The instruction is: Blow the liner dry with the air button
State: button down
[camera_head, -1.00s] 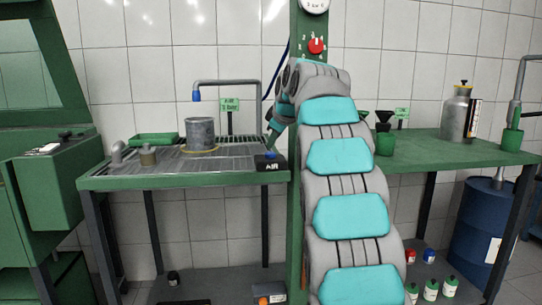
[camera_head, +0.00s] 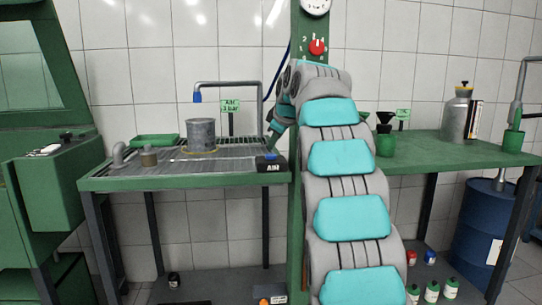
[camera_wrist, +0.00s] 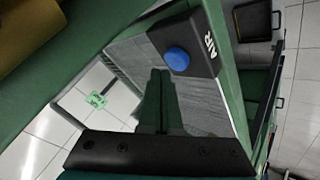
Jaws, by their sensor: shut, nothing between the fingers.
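The liner (camera_head: 201,137) is a grey metal cylinder standing upright on the grated wash bench. A bent pipe ends in a blue-tipped air nozzle (camera_head: 196,97) above it, slightly to its left. The air button (camera_head: 270,156) is a blue cap on a black box marked AIR at the bench's front right corner. It shows large in the wrist view (camera_wrist: 177,60). My gripper (camera_wrist: 160,73) is shut and empty, its dark fingertips close beside the blue cap in that view. I cannot tell whether they touch it. In the head view my arm partly hides the gripper above the box.
The bench (camera_head: 180,182) also carries a green tray (camera_head: 155,140), a small brown cylinder (camera_head: 148,157) and a pipe elbow. A green post (camera_head: 296,200) with a red knob stands right of it. A second green bench (camera_head: 440,150) holds a metal canister (camera_head: 455,120) and green cups.

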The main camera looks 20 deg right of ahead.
aim_at(273, 155)
jog(key=shift+f, duration=0.1)
dwell(0.7)
jog(key=shift+f+b, duration=0.35)
jog(key=shift+b, duration=0.1)
jog(key=shift+f+b, duration=0.55)
dwell(0.7)
jog(key=shift+r, duration=0.1)
dwell(0.3)
jog(key=shift+r+p, duration=0.7)
jog(key=shift+r, duration=0.25)
jog(key=shift+r+p, duration=2)
jog(key=shift+r, duration=0.55)
jog(key=shift+f, duration=0.1)
